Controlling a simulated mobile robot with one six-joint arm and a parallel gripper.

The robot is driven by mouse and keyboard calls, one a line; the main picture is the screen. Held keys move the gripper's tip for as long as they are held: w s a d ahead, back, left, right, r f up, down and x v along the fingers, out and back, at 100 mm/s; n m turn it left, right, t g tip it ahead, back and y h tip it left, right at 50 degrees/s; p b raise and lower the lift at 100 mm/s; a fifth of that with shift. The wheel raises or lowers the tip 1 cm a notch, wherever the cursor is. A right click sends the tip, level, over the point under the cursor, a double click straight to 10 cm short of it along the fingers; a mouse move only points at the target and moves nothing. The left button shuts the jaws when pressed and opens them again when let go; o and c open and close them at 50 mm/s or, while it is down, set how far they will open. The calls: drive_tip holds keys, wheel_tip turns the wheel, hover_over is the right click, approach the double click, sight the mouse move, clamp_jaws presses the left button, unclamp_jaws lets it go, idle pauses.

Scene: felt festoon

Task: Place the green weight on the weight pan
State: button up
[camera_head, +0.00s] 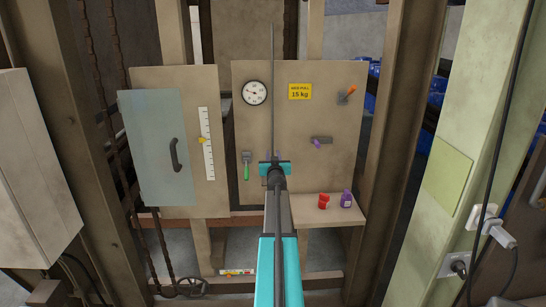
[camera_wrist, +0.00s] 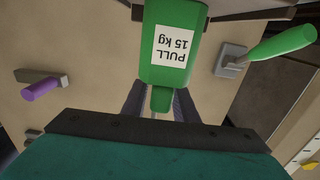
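The green weight (camera_wrist: 172,50) has a white label reading PULL 15 kg. It fills the top middle of the upside-down wrist view, and its narrow green knob lies between the two dark fingers of my gripper (camera_wrist: 159,100). The fingers stand either side of the knob with what looks like a slight gap; the tips are partly hidden. In the head view my gripper (camera_head: 276,172) is in front of the panel, and my arm hides the weight. I cannot pick out the weight pan with certainty; dark edges show beside the weight at the top of the wrist view.
A red weight (camera_head: 323,201) and a purple weight (camera_head: 346,199) stand on a small shelf (camera_head: 320,218) at right. A green-handled lever (camera_head: 246,166) and a purple-handled lever (camera_head: 320,141) are on the panel. A thin vertical rod (camera_head: 272,90) rises above my gripper.

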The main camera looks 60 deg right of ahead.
drive_tip(key=shift+o, duration=0.6)
drive_tip(key=shift+r, duration=0.15)
drive_tip(key=v, duration=1.2)
idle(0.9)
